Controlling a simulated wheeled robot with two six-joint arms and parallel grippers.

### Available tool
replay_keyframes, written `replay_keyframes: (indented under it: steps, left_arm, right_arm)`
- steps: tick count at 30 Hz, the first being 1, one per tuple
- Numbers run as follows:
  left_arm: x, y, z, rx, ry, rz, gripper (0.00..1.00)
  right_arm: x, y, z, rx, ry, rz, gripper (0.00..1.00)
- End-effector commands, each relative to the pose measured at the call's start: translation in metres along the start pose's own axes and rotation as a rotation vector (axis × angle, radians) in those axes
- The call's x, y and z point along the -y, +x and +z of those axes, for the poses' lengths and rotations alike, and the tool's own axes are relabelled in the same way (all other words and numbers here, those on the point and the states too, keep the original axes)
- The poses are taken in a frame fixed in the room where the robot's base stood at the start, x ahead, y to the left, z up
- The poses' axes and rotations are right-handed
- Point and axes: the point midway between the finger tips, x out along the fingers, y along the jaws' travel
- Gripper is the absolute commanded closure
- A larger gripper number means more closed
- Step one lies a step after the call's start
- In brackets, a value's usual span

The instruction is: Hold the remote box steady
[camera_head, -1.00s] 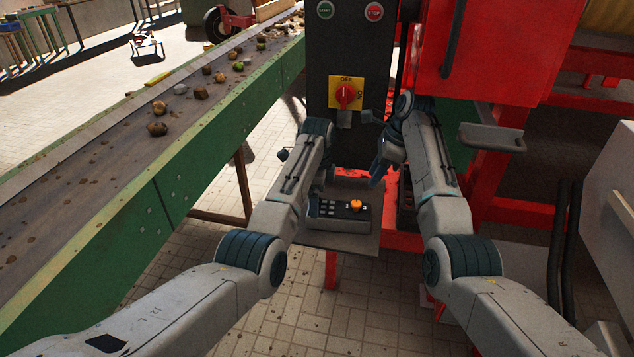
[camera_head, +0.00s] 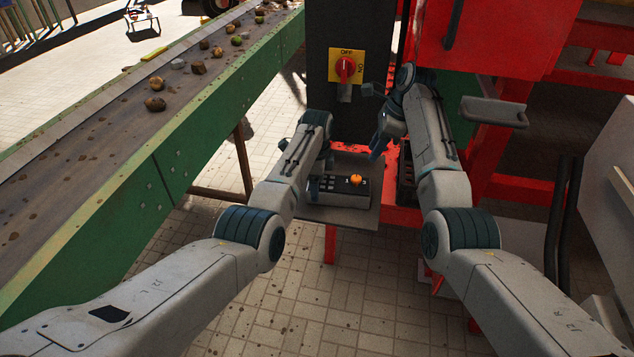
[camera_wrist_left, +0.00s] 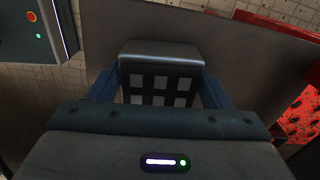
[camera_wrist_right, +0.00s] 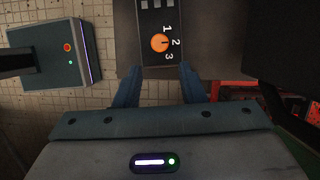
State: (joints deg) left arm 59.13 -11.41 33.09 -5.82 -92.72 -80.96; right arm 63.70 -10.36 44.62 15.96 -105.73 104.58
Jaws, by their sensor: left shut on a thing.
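The remote box (camera_head: 340,192) is a dark control box with an orange knob and a pale button grid. It lies on a grey plate (camera_head: 345,218) in the head view. My left gripper (camera_wrist_left: 160,82) is shut on the box's button end, with a finger on each side in the left wrist view. In the head view its fingers are mostly hidden by my left arm. My right gripper (camera_wrist_right: 157,80) is open and empty. In the right wrist view the knob and the numbers 1, 2, 3 on the box show just beyond its fingertips.
A green conveyor (camera_head: 175,165) with several potatoes runs along the left. A dark panel with a yellow and red OFF/ON switch (camera_head: 346,67) stands behind the box. Red machine frame (camera_head: 490,60) fills the right, with a grey handle (camera_head: 493,111). Tiled floor (camera_head: 300,290) lies below.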

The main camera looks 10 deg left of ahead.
Motion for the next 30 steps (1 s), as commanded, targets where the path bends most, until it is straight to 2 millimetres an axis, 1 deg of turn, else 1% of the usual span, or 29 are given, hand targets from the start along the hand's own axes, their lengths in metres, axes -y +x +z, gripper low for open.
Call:
replay_keyframes:
  steps: [1, 2, 5, 8, 11, 15, 20, 25, 30]
  left_arm:
    - [0.000, 0.000, 0.000, 0.000, 0.000, -0.001, 0.60]
    - [0.000, 0.000, 0.000, 0.000, 0.000, -0.001, 0.60]
    - [0.000, 0.000, 0.000, 0.000, 0.000, -0.001, 0.60]
    - [0.000, 0.000, 0.000, 0.000, 0.000, -0.001, 0.60]
    - [0.000, 0.000, 0.000, 0.000, 0.000, -0.001, 0.60]
    - [0.000, -0.001, 0.000, 0.000, 0.000, -0.001, 0.60]
    - [0.000, -0.001, 0.000, 0.000, 0.000, -0.001, 0.60]
    - [0.000, -0.001, 0.000, 0.000, 0.000, -0.001, 0.60]
    - [0.000, -0.001, 0.000, 0.000, 0.000, -0.001, 0.60]
  right_arm:
    - [0.000, 0.000, 0.000, 0.000, -0.001, 0.000, 0.56]
    - [0.000, 0.000, 0.000, 0.001, -0.003, -0.001, 0.53]
    - [0.000, 0.003, -0.002, 0.010, -0.035, -0.010, 0.53]
    - [0.001, 0.010, -0.005, 0.033, -0.125, -0.039, 0.53]
    - [0.001, 0.019, -0.011, 0.064, -0.271, -0.093, 0.53]
    - [0.000, 0.032, -0.019, 0.095, -0.524, -0.197, 0.53]
    - [-0.004, 0.043, -0.029, 0.096, -0.813, -0.330, 0.53]
    - [-0.012, 0.051, -0.039, 0.054, -1.113, -0.479, 0.53]
    - [-0.025, 0.054, -0.049, -0.039, -1.403, -0.629, 0.53]
